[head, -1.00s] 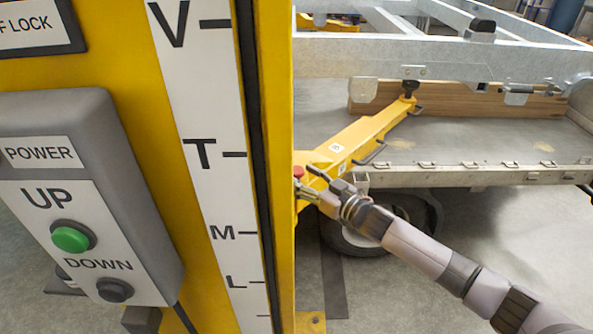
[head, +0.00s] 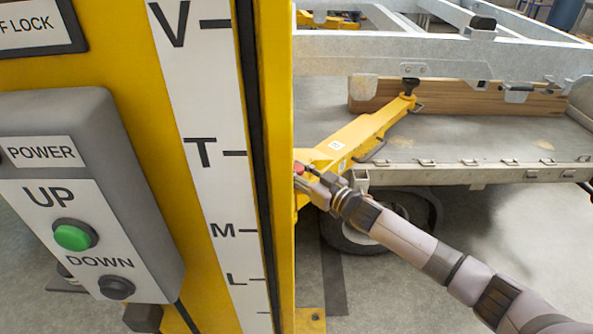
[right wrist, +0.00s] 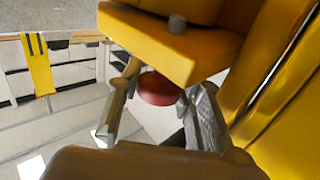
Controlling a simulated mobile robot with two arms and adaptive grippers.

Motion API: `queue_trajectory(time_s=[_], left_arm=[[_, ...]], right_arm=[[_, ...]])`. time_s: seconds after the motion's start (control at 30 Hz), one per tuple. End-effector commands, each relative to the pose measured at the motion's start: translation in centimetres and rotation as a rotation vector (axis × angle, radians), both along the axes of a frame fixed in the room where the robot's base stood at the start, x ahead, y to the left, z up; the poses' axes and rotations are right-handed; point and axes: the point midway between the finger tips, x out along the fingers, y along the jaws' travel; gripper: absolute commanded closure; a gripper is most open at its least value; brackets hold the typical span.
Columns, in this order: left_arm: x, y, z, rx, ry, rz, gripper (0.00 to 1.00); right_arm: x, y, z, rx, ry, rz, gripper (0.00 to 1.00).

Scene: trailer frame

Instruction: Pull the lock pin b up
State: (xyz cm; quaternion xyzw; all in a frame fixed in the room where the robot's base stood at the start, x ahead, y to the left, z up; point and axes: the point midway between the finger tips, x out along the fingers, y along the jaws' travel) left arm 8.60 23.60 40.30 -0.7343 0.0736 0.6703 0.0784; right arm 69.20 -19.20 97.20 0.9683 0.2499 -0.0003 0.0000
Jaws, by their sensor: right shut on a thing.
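The lock pin's red knob (head: 298,168) shows at the inner end of the yellow swing arm (head: 350,140), beside the yellow post in the head view. In the right wrist view the red knob (right wrist: 158,88) sits just under a yellow block of the lift. My right gripper (right wrist: 163,100) has one finger on each side of the knob and is shut on it. In the head view my right gripper (head: 312,183) reaches in from the lower right to the knob, and the post's edge hides part of it. The pin's shaft is hidden. My left gripper is not in view.
The yellow post (head: 280,250) stands close on the left with a grey control box (head: 90,190). The grey trailer frame (head: 450,57) is above the swing arm. A wheel (head: 365,230) is behind my right arm. Open floor lies at the lower right.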

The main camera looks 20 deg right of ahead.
Motion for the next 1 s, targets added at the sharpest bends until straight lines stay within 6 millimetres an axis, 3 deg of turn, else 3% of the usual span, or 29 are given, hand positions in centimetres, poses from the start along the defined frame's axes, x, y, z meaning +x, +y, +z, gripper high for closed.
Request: queue_trajectory(time_s=[0.4,0.77,1.0], left_arm=[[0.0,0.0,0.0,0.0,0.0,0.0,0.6],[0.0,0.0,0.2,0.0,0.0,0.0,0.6],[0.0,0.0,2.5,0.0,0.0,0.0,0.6]], right_arm=[[0.0,0.0,0.0,0.001,0.0,0.001,1.0],[0.0,0.0,0.2,0.001,0.0,0.001,1.0],[0.0,0.0,2.8,0.002,-0.001,0.001,1.0]])
